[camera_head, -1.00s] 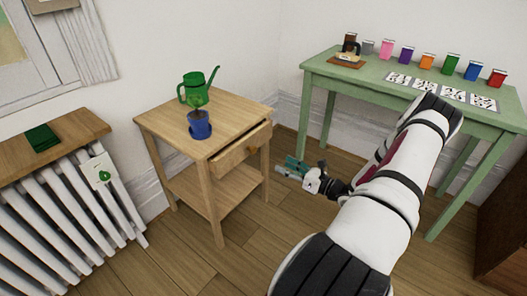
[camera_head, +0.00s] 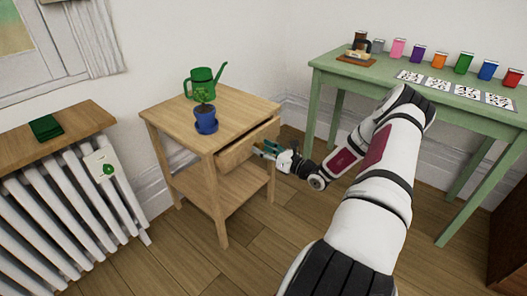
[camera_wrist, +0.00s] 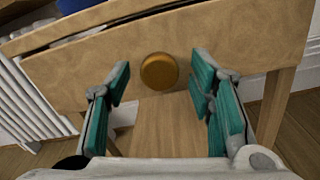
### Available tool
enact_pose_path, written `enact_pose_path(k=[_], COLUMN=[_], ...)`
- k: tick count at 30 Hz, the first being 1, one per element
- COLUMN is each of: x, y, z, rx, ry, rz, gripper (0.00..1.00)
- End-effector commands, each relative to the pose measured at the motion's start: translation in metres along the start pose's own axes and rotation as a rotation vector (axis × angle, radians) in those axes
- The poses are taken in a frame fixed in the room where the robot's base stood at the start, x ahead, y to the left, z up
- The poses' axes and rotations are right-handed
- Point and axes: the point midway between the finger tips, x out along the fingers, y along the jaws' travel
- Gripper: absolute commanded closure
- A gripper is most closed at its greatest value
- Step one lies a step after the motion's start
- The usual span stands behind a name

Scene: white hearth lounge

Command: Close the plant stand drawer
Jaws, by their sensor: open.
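The wooden plant stand (camera_head: 181,113) stands in the middle of the head view. Its drawer (camera_head: 236,149) is partly open and sticks out from the front. In the wrist view the drawer front (camera_wrist: 220,38) fills the upper part, with a dark gap above it at the left. A round brass knob (camera_wrist: 159,71) sits on the drawer front. My gripper (camera_head: 265,149) is at the drawer front in the head view. In the wrist view its teal fingers (camera_wrist: 157,92) are open, one on each side of the knob, with visible space between. I cannot tell whether they touch the drawer front.
A green watering can (camera_head: 203,82) and a potted plant in a blue pot (camera_head: 206,120) stand on the plant stand. A white radiator (camera_head: 70,195) is at the left. A green table (camera_head: 400,92) with several coloured boxes stands at the right. The floor (camera_head: 175,262) in front is clear.

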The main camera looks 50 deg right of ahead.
Motion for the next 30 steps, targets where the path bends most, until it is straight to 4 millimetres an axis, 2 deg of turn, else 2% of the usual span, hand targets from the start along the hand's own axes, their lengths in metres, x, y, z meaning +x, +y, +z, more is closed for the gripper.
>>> enact_pose_path(k=[8, 15, 22, 30], x=[0.002, 0.002, 0.007, 0.045], y=[0.000, 0.000, 0.000, 0.001], z=[0.000, 0.000, 0.000, 0.000], rx=[0.000, 0.000, -0.001, 0.000], ry=[0.000, 0.000, 0.001, 0.001], rz=[0.000, 0.000, 0.002, 0.001], gripper=[0.51, 1.00, 1.00, 1.00])
